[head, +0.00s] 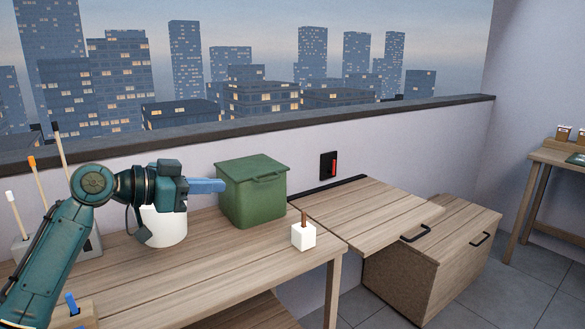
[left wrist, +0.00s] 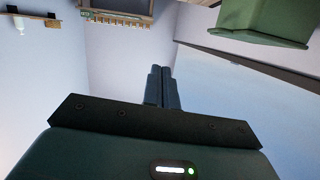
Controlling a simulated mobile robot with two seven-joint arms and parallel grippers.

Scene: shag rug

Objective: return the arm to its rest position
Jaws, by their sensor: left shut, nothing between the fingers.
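My left arm (head: 55,250) comes in from the left, rises, and bends so the forearm points right. My left gripper (head: 222,185) is level above the table, with its blue fingers closed together and empty. The fingertips overlap the left side of the green lidded box (head: 252,195) in the head view; I cannot tell whether they touch it. The wrist is in front of and above a white round container (head: 164,226), hiding its upper part. In the left wrist view the two fingers (left wrist: 161,75) are side by side. My right gripper is not in view.
The wooden table (head: 190,270) also bears a white cube with a brown peg (head: 303,235). A holder with upright sticks (head: 92,243) stands behind my left arm. A wooden cabinet (head: 430,260) stands right of the table. The table's front middle is clear.

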